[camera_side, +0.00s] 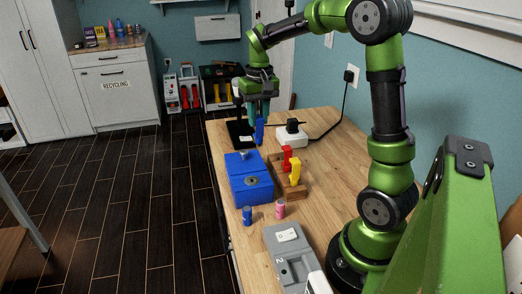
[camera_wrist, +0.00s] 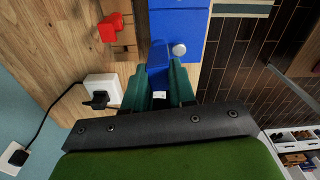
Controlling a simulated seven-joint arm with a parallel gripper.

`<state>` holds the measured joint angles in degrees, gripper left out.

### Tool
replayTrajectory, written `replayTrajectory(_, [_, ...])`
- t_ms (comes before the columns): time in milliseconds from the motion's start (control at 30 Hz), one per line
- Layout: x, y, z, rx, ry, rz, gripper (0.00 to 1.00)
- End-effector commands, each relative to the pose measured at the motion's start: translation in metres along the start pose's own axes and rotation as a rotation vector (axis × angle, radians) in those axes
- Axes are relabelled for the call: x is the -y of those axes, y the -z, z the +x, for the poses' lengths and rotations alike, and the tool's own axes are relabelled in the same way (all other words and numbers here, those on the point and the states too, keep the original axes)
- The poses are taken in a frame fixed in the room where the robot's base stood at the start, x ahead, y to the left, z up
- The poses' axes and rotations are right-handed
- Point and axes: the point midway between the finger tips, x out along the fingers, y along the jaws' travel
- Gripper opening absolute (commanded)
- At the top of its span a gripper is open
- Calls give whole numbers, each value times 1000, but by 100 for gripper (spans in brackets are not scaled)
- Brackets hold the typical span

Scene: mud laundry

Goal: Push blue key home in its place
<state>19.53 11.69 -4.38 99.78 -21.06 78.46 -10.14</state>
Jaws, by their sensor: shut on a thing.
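My gripper (camera_side: 258,112) is shut on the blue key (camera_side: 259,131) and holds it above the far end of the bench. In the wrist view the blue key (camera_wrist: 157,55) sticks out from between the green fingers (camera_wrist: 157,84), which hide its lower part. A blue box (camera_side: 236,189) stands on the bench nearer the side camera, with a round dark lock face (camera_side: 252,181) on it and a small knob on top. The key appears apart from the box. The box (camera_wrist: 178,20) and a silver knob (camera_wrist: 179,50) show in the wrist view.
A wooden rack (camera_side: 294,190) beside the box holds a red key (camera_side: 287,158) and a yellow key (camera_side: 295,172). A white socket block (camera_side: 292,138) with a black plug and cord lies behind. Blue (camera_side: 247,215) and pink (camera_side: 280,209) cylinders and a grey switch unit (camera_side: 283,262) stand nearer.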

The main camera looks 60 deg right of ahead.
Motion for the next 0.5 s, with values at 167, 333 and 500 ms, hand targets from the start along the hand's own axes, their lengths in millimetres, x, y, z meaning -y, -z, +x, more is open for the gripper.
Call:
replayTrajectory(167, [45,-45,-12,5,3,3,0])
replayTrajectory(333, [50,-67,-10,31,-11,111,0])
replayTrajectory(500, [49,-68,-4,37,-14,154,0])
